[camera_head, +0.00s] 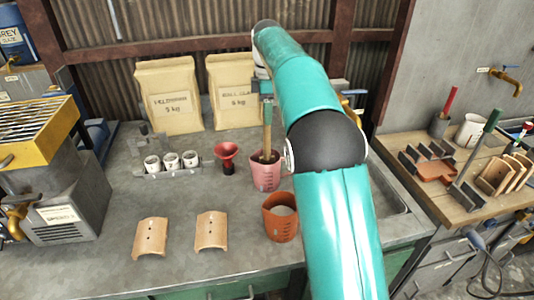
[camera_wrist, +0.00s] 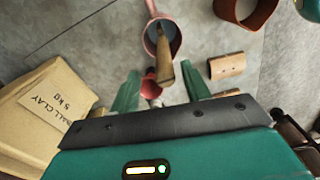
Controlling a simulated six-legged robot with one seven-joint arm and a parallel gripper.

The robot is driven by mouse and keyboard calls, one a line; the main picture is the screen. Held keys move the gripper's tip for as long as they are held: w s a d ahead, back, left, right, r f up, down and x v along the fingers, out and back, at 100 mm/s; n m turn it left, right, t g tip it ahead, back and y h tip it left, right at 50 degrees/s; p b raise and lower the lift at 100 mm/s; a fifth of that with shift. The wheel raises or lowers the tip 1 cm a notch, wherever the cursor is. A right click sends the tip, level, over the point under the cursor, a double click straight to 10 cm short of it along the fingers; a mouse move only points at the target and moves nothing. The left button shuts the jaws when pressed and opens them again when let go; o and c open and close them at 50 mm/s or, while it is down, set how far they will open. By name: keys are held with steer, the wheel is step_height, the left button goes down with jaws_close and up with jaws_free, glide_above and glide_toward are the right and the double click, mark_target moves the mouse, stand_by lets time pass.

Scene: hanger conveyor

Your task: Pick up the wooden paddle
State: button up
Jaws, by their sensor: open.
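The wooden paddle (camera_head: 267,138) stands nearly upright in a pink jug (camera_head: 264,174) on the grey bench; its lower end is hidden inside the jug. In the wrist view the paddle (camera_wrist: 165,72) points towards the camera from the pink jug (camera_wrist: 154,22). My gripper (camera_wrist: 161,70) is open, with one green finger on each side of the paddle's upper end. A gap shows on both sides, and I see no contact. In the head view my arm hides most of the gripper.
An orange-brown pot (camera_head: 280,222) stands in front of the jug, and a red funnel (camera_head: 227,156) stands to its left. Two clay bags (camera_head: 168,105) stand behind. Two curved tiles (camera_head: 151,237) lie at the front left. Bare bench lies between them and the pot.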

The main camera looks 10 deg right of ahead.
steer(key=shift+s+f, duration=0.3)
steer(key=shift+s, duration=0.05)
step_height(320, 180, down, 4)
steer(key=shift+a+f, duration=0.1)
jaws_close()
